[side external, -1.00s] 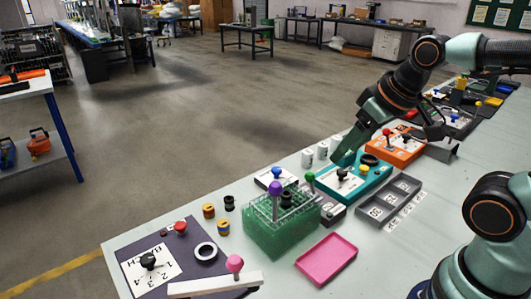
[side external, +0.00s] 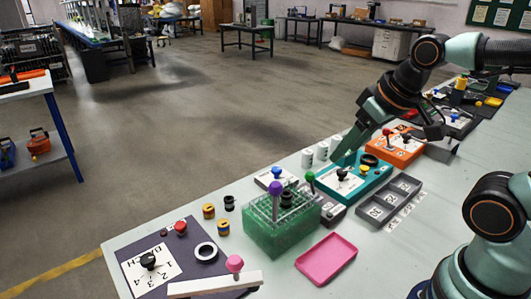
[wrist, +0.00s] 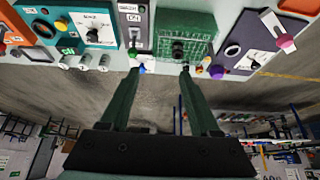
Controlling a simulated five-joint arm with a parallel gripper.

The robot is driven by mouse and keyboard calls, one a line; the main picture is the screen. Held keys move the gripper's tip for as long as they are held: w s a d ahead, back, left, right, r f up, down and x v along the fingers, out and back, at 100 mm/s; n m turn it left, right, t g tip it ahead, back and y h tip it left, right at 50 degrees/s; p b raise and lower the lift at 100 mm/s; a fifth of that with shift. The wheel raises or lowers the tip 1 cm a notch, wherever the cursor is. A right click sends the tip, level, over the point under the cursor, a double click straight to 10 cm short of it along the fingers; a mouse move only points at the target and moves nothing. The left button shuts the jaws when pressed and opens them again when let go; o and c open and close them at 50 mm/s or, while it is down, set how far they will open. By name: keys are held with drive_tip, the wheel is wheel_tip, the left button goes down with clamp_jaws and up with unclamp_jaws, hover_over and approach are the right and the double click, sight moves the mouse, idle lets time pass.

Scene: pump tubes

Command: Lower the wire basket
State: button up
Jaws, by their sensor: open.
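The wire basket (side external: 293,200) sits at the top of a green see-through tank (side external: 280,232). A purple ball knob (side external: 276,188) stands upright on a rod at the basket, and a dark spool-like part (side external: 286,199) shows in it. In the wrist view the tank's grid (wrist: 187,24) and the dark part (wrist: 178,49) lie beyond the fingertips; the purple knob (wrist: 216,72) is right of the right finger. My gripper (side external: 340,156) is open and empty, above the bench behind and right of the tank, apart from it. It also shows in the wrist view (wrist: 158,72).
A green-knobbed lever (side external: 310,177) stands beside the tank. A teal panel (side external: 362,181) and white cylinders (side external: 322,150) are close to my gripper. A pink tray (side external: 327,259) lies in front, and a purple panel (side external: 190,262) lies left.

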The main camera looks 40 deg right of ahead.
idle(0.3)
drive_tip(key=r+n+g, duration=0.1)
drive_tip(key=n+g, duration=0.5)
drive_tip(key=n, duration=0.5)
hover_over(276, 186)
drive_tip(key=shift+w+d, duration=0.3)
drive_tip(key=shift+d, duration=0.05)
drive_tip(key=shift+a+f, duration=0.1)
drive_tip(key=shift+f, duration=0.3)
wheel_tip(276, 186, down, 11)
drive_tip(key=shift+f, duration=0.2)
clamp_jaws()
